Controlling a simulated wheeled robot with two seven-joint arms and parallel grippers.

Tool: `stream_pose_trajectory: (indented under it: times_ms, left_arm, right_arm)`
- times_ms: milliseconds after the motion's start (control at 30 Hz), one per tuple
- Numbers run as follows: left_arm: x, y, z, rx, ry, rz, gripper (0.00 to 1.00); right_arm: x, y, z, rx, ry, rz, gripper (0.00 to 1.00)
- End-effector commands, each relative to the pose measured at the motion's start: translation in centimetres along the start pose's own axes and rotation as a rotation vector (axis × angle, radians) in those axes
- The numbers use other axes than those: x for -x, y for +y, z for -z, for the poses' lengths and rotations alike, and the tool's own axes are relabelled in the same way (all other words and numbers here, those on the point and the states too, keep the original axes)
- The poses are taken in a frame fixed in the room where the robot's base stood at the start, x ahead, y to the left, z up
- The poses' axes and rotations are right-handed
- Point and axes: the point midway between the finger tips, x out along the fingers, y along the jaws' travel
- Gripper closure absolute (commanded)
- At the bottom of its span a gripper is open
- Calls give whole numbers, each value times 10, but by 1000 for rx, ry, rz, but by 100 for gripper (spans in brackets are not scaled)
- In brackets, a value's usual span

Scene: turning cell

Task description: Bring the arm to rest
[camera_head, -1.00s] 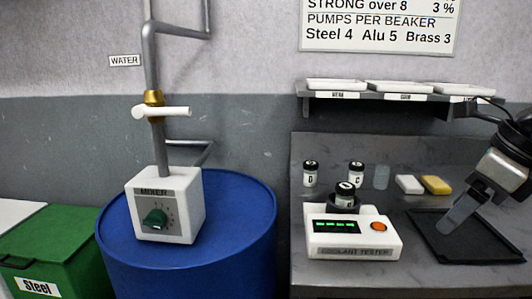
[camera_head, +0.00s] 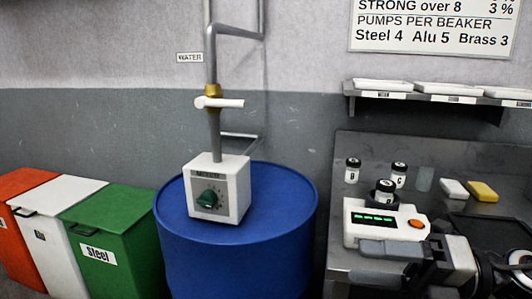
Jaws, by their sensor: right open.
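My right gripper (camera_head: 388,263) is at the lower right, in front of the coolant tester (camera_head: 372,234) and low over the front of the bench. Its jaws point left and are apart, with nothing seen between them. It hides the lower front of the tester. The tester is white with a lit green display and an orange button, and a small dark-capped bottle (camera_head: 384,190) stands in its top. My left gripper does not show.
Bottles D (camera_head: 352,171) and C (camera_head: 398,175), a clear beaker (camera_head: 424,178), a white block (camera_head: 453,189) and a yellow block (camera_head: 482,191) stand behind. A black tray (camera_head: 490,228) lies right. A blue drum (camera_head: 240,255) with mixer (camera_head: 219,190) and bins (camera_head: 110,235) stand left.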

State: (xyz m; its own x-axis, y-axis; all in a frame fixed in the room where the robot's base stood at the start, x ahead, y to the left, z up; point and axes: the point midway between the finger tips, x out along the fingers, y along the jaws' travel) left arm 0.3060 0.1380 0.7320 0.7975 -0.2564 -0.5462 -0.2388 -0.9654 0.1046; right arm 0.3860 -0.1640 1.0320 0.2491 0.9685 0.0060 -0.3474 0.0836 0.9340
Motion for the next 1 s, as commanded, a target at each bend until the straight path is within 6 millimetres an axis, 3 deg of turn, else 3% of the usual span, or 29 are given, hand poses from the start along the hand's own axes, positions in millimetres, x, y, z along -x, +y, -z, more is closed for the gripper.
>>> stream_pose_trajectory:
  times_ms: [33, 133, 233, 300, 400, 500, 600, 700, 1000]
  left_arm:
    - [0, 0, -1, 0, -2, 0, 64]
    - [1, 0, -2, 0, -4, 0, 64]
    - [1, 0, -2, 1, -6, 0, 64]
    - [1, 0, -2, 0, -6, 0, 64]
    - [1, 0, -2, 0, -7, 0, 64]
    - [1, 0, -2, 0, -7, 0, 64]
    - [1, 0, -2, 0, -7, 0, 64]
    - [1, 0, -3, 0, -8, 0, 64]
    - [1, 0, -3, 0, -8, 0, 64]
  right_arm:
    - [-9, -9, 0, -188, -145, -137, 33]
    - [-7, -44, -8, -578, -466, -320, 33]
    - [5, -110, 8, -1010, -791, -400, 33]
    - [11, -154, 35, -1273, -970, -401, 33]
    - [12, -202, 85, -1587, -1154, -363, 33]
    - [7, -230, 132, -1826, -1272, -310, 33]
    - [2, -244, 167, -1984, -1338, -262, 33]
    - [-2, -250, 185, -2066, -1368, -234, 33]
    - [-3, -251, 190, -2088, -1375, -224, 33]
